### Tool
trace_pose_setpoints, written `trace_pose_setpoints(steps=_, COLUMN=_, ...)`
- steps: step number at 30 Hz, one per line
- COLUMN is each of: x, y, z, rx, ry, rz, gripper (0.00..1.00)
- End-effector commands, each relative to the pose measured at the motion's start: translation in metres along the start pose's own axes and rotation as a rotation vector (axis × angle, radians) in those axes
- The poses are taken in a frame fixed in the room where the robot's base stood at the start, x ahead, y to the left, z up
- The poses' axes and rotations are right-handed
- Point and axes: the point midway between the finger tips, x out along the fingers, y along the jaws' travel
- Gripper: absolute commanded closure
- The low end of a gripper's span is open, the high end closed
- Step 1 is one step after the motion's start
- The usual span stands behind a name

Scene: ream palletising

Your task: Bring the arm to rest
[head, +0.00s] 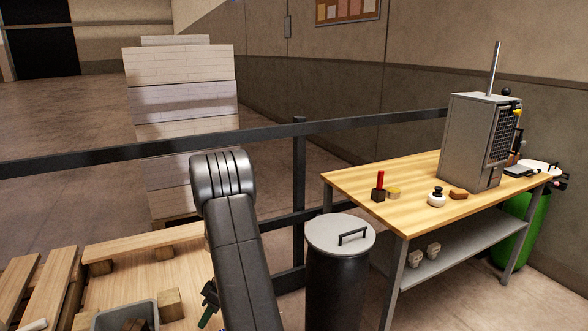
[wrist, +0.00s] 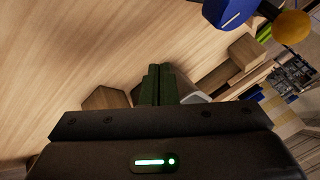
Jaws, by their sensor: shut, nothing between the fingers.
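My gripper (wrist: 160,80) shows in the wrist view, with its two dark green fingers together and nothing between them. The fingers point over a light wooden surface (wrist: 90,60), beside small wooden blocks (wrist: 106,98). In the head view my dark grey arm rises from the bottom middle and bends at its top. Most of the gripper is hidden behind the arm there; only a small dark and green part shows at its left side.
A pallet stack of wrapped reams (head: 183,100) stands beyond a black rail (head: 375,124). A lidded black bin (head: 345,275) and a wooden workbench (head: 425,205) are to the right. A grey tub (head: 125,312) and planks (head: 30,285) lie lower left. A blue object (wrist: 228,10) is near the gripper.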

Motion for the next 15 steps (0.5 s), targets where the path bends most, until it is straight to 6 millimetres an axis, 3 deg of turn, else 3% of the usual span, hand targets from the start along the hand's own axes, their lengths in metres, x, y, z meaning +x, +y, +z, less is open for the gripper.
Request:
trace_pose_setpoints(steps=7, x=-0.013, y=0.007, z=0.006, rx=0.138, ry=0.071, rz=0.070, gripper=1.00)
trace_pose_setpoints(steps=12, x=-0.023, y=0.037, z=0.013, rx=0.134, ry=0.072, rz=0.073, gripper=1.00)
trace_pose_setpoints(steps=15, x=-0.033, y=0.043, z=0.013, rx=0.132, ry=0.072, rz=0.073, gripper=1.00)
